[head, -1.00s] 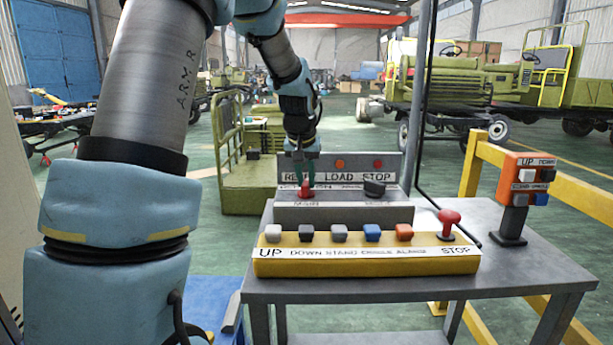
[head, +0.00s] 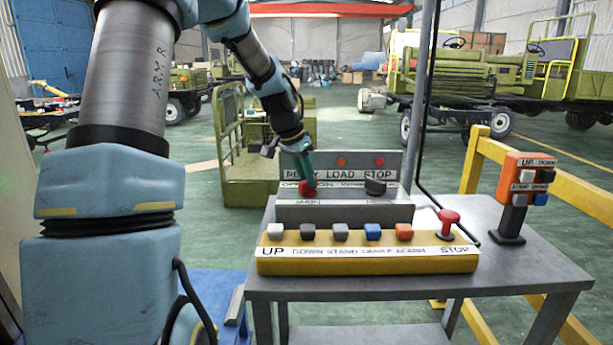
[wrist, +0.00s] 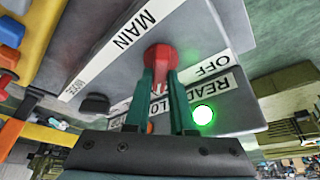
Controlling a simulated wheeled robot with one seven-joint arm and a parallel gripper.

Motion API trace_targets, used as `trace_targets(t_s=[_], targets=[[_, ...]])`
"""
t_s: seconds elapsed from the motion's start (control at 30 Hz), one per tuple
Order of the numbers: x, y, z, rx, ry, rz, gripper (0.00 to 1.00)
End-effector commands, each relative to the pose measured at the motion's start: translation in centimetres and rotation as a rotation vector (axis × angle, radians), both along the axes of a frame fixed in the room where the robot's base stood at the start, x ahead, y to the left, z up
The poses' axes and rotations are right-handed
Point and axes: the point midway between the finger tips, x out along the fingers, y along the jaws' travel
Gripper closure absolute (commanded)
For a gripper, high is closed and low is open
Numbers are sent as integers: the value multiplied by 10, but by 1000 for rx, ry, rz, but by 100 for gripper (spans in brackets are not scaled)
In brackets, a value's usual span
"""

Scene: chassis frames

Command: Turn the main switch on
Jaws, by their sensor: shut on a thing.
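The main switch is a red knob (head: 307,189) on the left of the grey sloped panel (head: 345,212). In the wrist view the red knob (wrist: 160,56) sits between a "MAIN" label and a strip reading "OFF". My gripper (head: 308,178) leans down to it from the upper left. In the wrist view its two green fingers (wrist: 161,74) are closed on the knob, covering part of it. A green lamp (wrist: 203,115) by the "READY" label glows. Which position the knob points to is hard to tell.
A black knob (head: 375,187) is right of the red one. In front is a yellow button box (head: 366,266) with several buttons and a red stop button (head: 449,218). An orange control box (head: 527,180) stands at the table's right. A thin dark post (head: 424,100) rises behind.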

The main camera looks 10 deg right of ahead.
Motion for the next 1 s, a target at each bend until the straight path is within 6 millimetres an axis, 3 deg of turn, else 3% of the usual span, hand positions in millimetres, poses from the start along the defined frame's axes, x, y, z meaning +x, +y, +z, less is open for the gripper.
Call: trace_targets(t_s=[0.43,0.47,0.7,1.0], targets=[[0,0,0,1,0,-10,100],[0,0,0,1,0,-10,74],[0,0,0,1,0,-9,48],[0,1,2,1,-1,-8,48]])
